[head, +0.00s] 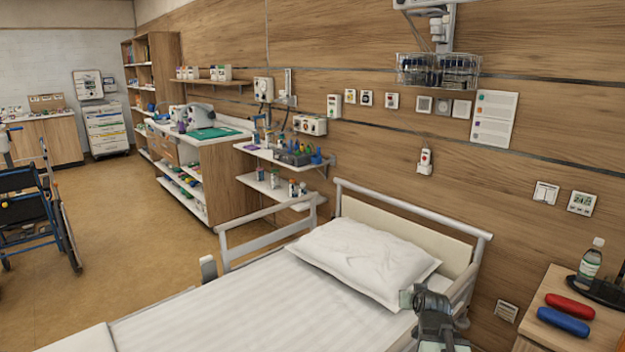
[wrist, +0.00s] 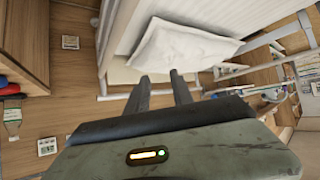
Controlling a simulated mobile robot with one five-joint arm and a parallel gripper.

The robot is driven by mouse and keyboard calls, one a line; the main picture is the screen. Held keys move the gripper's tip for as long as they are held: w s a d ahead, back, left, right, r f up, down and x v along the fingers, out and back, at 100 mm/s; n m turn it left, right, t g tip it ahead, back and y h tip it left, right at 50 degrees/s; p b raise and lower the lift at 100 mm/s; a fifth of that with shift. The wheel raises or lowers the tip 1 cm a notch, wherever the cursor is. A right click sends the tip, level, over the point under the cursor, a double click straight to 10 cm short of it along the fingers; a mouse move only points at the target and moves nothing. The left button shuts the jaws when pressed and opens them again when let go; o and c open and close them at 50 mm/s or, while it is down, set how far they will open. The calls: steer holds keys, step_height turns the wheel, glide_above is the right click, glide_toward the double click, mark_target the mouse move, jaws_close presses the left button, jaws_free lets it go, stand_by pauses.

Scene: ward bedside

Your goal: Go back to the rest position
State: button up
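My gripper (wrist: 160,90) shows in the wrist view with its two dark fingers apart and nothing between them. Past the fingertips in that view are the bed's white pillow (wrist: 180,50) and the headboard side. In the head view my arm's end (head: 433,300) is at the lower right, over the head end of the bed, just right of the pillow (head: 365,260). The fingers are hard to make out there.
The bed (head: 240,310) with its rails fills the front. A bedside cabinet (head: 590,335) at the right holds a red case (head: 570,306), a blue case (head: 563,321) and a bottle (head: 590,260). A wheelchair (head: 35,215) stands at the left; floor beside it is clear.

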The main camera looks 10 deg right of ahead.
steer(key=s+a+r+n+g+y+p, duration=0.25)
steer(key=a+p, duration=0.25)
steer(key=a, duration=0.7)
steer(key=s+a+r+n+g+y+p, duration=0.1)
steer(key=s+a+r+g+p, duration=0.25)
steer(key=a, duration=0.75)
steer(key=s+f+g, duration=0.4)
steer(key=s, duration=0.6)
steer(key=shift+s+d+f+m+g+h, duration=0.15)
steer(key=shift+f+m+g+h, duration=0.1)
steer(key=shift+m+g+h, duration=0.1)
